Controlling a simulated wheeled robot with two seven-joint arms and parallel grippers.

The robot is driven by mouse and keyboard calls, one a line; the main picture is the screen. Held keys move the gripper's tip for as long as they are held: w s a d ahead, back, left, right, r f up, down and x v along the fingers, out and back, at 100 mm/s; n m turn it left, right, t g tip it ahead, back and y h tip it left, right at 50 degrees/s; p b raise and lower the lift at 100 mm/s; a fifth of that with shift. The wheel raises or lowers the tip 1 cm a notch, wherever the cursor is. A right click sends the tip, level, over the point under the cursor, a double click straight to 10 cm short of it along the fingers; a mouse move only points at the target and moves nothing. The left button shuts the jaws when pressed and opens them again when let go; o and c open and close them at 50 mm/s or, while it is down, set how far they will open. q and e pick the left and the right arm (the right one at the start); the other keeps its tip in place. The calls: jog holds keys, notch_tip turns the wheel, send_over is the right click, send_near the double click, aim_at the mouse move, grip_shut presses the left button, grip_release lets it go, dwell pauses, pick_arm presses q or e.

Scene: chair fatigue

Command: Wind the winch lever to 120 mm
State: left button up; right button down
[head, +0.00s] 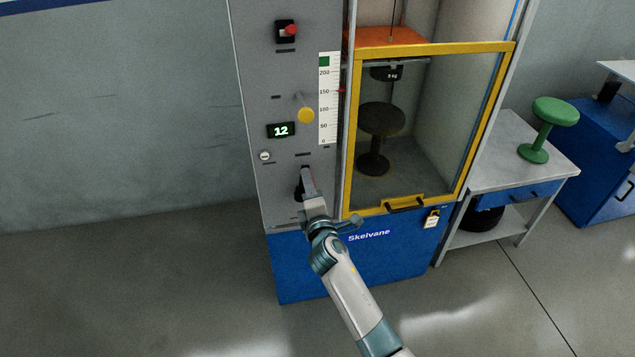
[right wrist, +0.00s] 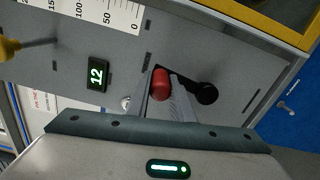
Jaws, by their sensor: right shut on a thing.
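The grey machine panel (head: 262,90) carries a white scale (head: 329,100) marked from 0 to above 200. A small red pointer (head: 341,90) stands beside it, near 150. My right gripper (head: 309,183) is at the lower panel, shut on a red grip (right wrist: 161,84), which looks like the winch lever's handle. A black round part (right wrist: 207,94) sits beside the grip; the lever's arm is mostly hidden by my fingers. My left gripper is not in view.
A yellow knob (head: 306,116) on a rod sticks out above my right gripper. A yellow-framed clear door (head: 430,130) covers a chamber with a dark stool (head: 381,120). A red switch (head: 288,30) is high on the panel. A green stool (head: 545,125) stands on a side table (head: 500,165).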

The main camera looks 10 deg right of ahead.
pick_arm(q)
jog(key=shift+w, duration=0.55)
pick_arm(e)
jog(key=a+f+n, duration=0.1)
jog(key=a+n, duration=0.5)
jog(key=n, duration=0.2)
jog(key=shift+a+f, duration=0.3)
jog(key=shift+a, duration=0.1)
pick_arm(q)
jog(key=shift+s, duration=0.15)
pick_arm(e)
jog(key=shift+s, duration=0.1)
jog(key=c, duration=1.5)
grip_release()
jog(key=shift+c, duration=0.2)
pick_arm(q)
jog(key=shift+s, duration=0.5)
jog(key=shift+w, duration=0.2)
pick_arm(e)
jog(key=shift+s, duration=0.15)
